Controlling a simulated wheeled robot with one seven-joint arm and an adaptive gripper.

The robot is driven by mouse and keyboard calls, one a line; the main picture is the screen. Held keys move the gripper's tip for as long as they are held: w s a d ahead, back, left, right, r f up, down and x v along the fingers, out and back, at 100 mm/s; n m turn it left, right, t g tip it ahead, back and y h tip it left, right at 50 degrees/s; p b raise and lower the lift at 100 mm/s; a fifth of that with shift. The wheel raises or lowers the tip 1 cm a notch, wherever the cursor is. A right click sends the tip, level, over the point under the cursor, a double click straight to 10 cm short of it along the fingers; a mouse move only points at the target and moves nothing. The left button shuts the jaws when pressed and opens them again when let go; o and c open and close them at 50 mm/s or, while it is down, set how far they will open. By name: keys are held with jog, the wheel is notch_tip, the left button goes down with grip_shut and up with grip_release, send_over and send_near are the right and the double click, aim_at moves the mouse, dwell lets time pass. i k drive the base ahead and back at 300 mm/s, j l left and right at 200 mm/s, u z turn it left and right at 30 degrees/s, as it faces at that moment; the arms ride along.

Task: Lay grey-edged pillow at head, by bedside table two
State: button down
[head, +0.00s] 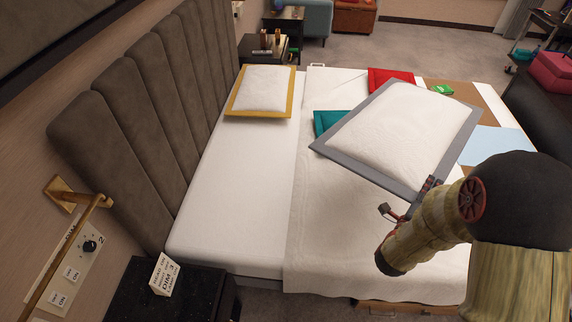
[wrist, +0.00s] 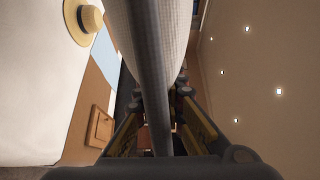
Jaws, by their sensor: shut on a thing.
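The grey-edged pillow (head: 400,130), white with a grey border, is held tilted above the middle of the bed (head: 232,190). My gripper (head: 430,190) is shut on its near edge, at the lower right. In the wrist view the pillow's grey edge (wrist: 150,75) runs between the fingers and its white face bulges beside it. The head of the bed lies along the padded headboard (head: 125,110). A black bedside table (head: 205,300) stands at the near side of the bed, below a wall panel (head: 75,262) marked 2. The near part of the bed's head is bare.
A yellow-edged pillow (head: 262,90) lies at the far part of the head. A teal cushion (head: 325,121) is partly hidden behind the held pillow; a red cushion (head: 390,79) lies beyond. A brass wall lamp arm (head: 75,230) juts near the table, which bears a white sign (head: 163,273).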

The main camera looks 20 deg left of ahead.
aim_at(231, 193)
jog(key=i+u, duration=0.1)
jog(key=u, duration=0.3)
jog(key=i+j+u, duration=0.1)
jog(key=u, duration=0.75)
jog(key=i+l, duration=0.15)
jog(key=i, duration=0.45)
